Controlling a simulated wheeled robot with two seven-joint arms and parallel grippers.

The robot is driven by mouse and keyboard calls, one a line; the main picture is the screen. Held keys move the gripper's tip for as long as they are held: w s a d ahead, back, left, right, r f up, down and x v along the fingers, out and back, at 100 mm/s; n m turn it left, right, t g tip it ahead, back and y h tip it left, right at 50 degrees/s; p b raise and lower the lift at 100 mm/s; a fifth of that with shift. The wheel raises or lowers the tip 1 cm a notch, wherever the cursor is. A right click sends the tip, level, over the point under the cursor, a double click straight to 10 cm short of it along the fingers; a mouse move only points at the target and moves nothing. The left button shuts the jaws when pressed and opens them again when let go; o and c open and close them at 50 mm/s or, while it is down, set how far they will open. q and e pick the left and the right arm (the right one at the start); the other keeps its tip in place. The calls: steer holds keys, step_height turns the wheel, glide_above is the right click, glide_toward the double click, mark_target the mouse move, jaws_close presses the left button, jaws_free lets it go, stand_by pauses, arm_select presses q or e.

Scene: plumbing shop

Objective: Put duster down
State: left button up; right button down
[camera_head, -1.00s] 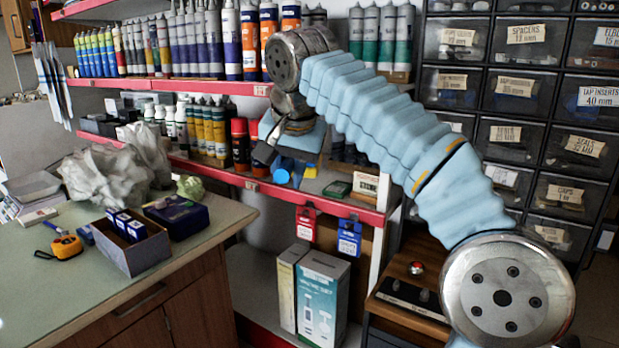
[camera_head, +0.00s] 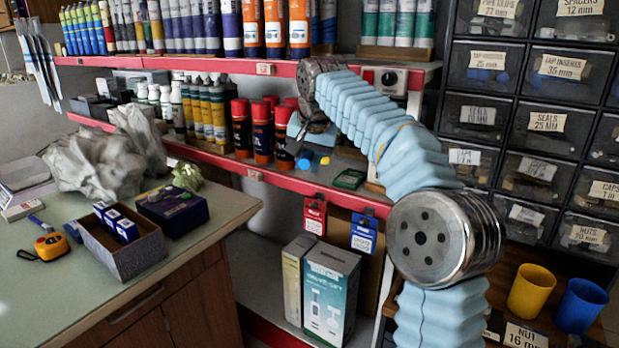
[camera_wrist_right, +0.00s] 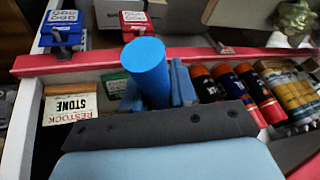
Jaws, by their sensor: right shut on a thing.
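My right gripper (camera_wrist_right: 156,88) is shut on a blue cylinder (camera_wrist_right: 148,70), which I take to be the duster. In the right wrist view its round end shows above the two blue-grey fingers. Its lower part is hidden by the dark gripper body. In the head view my right arm reaches from the lower right to the red-edged lower shelf (camera_head: 285,191). I cannot tell whether the cylinder touches the shelf. My left gripper is in neither view.
Red-capped cans (camera_head: 262,135) stand on the shelf left of the gripper; they also show in the wrist view (camera_wrist_right: 238,88). A green box (camera_head: 349,179) lies to its right. Red (camera_head: 315,215) and blue (camera_head: 364,234) tags hang from the edge. Yellow (camera_head: 531,291) and blue (camera_head: 580,304) cups stand lower right.

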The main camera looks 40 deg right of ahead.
steer(key=shift+w+d+f, duration=0.1)
steer(key=shift+d+f, duration=0.05)
steer(key=shift+f, duration=0.1)
steer(key=f, duration=0.2)
steer(key=f+b, duration=0.1)
steer(key=f, duration=0.1)
steer(key=shift+w+d, duration=0.25)
steer(key=c, duration=0.9)
jaws_free()
steer(key=p+v, duration=0.2)
steer(key=v, duration=1)
steer(key=shift+a, duration=0.1)
